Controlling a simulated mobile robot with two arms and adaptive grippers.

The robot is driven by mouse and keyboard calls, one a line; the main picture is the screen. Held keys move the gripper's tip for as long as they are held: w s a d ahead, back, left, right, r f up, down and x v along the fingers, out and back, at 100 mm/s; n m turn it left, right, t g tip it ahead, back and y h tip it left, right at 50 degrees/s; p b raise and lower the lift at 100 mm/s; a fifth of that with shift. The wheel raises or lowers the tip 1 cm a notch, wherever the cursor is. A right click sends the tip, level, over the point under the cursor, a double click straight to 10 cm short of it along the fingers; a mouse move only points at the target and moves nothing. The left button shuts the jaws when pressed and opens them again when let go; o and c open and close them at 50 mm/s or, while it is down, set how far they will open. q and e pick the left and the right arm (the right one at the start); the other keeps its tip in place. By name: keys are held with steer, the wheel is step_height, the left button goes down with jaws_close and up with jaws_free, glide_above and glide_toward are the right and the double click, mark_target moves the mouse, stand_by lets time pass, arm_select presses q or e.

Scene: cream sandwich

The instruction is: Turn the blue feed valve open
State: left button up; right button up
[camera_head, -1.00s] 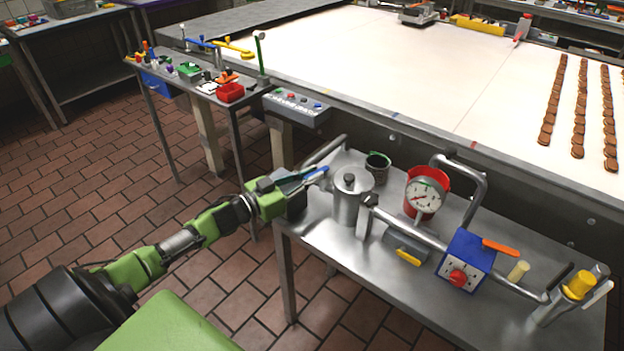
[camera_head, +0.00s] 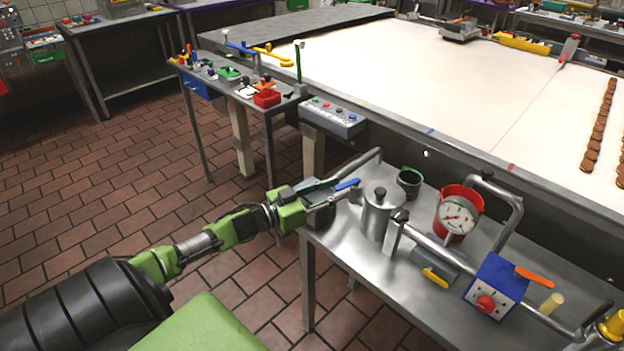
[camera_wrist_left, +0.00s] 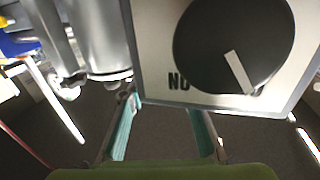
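The blue handle of the feed valve (camera_head: 347,184) shows in the head view at the left end of the metal table, by the steel pot. My left gripper (camera_head: 320,190) is just left of the handle, with its fingers toward it. Whether they touch cannot be told. In the left wrist view my left gripper (camera_wrist_left: 163,115) has its two teal-lined fingers apart, with nothing visible between them. A light panel with a black knob (camera_wrist_left: 235,45) and partial lettering fills the top of that view. The blue handle cannot be made out there. My right gripper is not in view.
A steel pot (camera_head: 381,212), a dark cup (camera_head: 410,181), a red bucket with a gauge (camera_head: 458,214) and a blue box with a red knob (camera_head: 497,287) crowd the table. Steel pipes run between them. Tiled floor (camera_head: 110,190) is clear on the left.

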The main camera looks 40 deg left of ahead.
arm_select(q)
steer(key=v, duration=0.9)
steer(key=shift+s, duration=0.3)
steer(key=shift+a, duration=0.1)
